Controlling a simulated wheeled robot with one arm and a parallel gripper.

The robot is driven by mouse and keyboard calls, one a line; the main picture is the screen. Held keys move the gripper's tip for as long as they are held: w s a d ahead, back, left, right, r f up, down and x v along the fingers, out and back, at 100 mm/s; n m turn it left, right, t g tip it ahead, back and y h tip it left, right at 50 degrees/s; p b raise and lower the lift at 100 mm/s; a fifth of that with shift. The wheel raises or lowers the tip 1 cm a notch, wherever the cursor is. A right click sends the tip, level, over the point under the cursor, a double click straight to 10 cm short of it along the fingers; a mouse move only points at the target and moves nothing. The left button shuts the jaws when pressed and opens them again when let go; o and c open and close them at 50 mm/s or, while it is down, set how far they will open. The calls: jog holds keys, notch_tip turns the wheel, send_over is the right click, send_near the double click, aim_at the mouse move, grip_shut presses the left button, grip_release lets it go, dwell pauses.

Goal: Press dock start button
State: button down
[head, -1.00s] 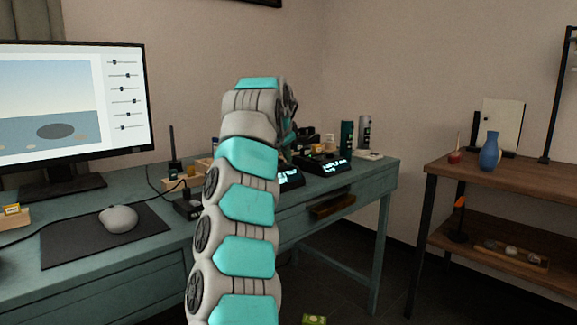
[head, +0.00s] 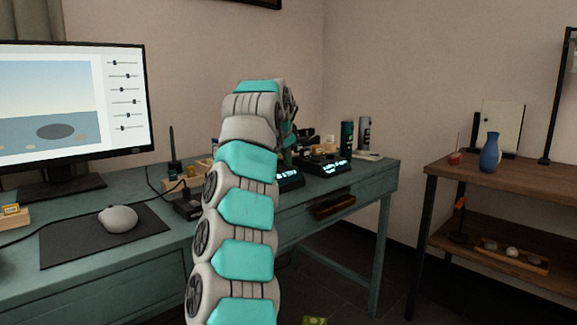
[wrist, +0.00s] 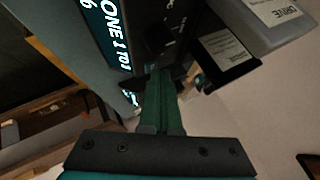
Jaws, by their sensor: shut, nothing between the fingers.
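In the head view, two black docks with lit displays stand on the teal desk, one right of my arm (head: 325,166) and one partly behind it (head: 290,178). In the wrist view, a black dock (wrist: 150,30) fills the top, its blue-white display (wrist: 108,35) reading part of "ONE 1 TO 1". My gripper (wrist: 160,78) is shut and empty, its dark green fingers pointing at the dock's front face. Whether the tips touch it, I cannot tell. I cannot make out the start button; the fingers may cover it. In the head view my arm mostly hides the gripper.
A black labelled drive (wrist: 225,60) and a grey one marked "DRIVE" (wrist: 268,20) are beside the dock. Dark cylinders (head: 347,135) stand behind the docks. A monitor (head: 70,100) and mouse (head: 118,218) are left. A wooden shelf (head: 500,180) stands right, beyond a floor gap.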

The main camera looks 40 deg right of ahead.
aim_at(287, 167)
jog(key=shift+r+p, duration=0.55)
jog(key=shift+r, duration=0.1)
jog(key=shift+r, duration=0.1)
notch_tip(287, 167, up, 5)
jog(key=p, duration=0.4)
jog(key=shift+p, duration=0.4)
dwell(0.4)
